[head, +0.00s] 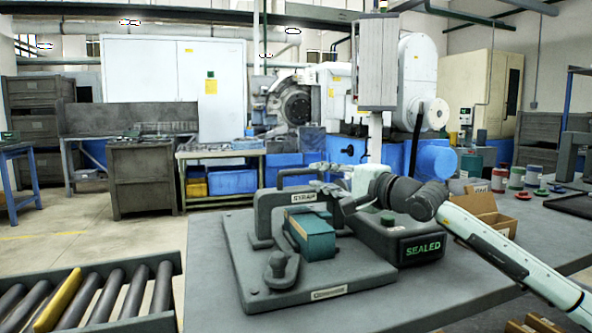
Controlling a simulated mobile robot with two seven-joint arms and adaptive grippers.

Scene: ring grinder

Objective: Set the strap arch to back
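The strap arch (265,212) is a grey frame with a "STRAP" label, standing on the rear part of a grey baseplate (240,253) on the table. A teal box (316,246) lies on the baseplate, partly under and in front of the arch. A grey unit (393,241) right of it shows green "SEALED" text. My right gripper (322,178) is at the arch's upper right, its fingers pointing left and overlapping the arch in view. I cannot tell whether it touches the arch or how wide its fingers are. The arch's right side is partly hidden. My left gripper is out of view.
A small grey lever or clamp (281,271) stands at the baseplate's front left. A roller conveyor (107,297) with one yellow roller is at lower left. An open cardboard box (482,212) and coloured spools (516,178) stand at right. The table's front is clear.

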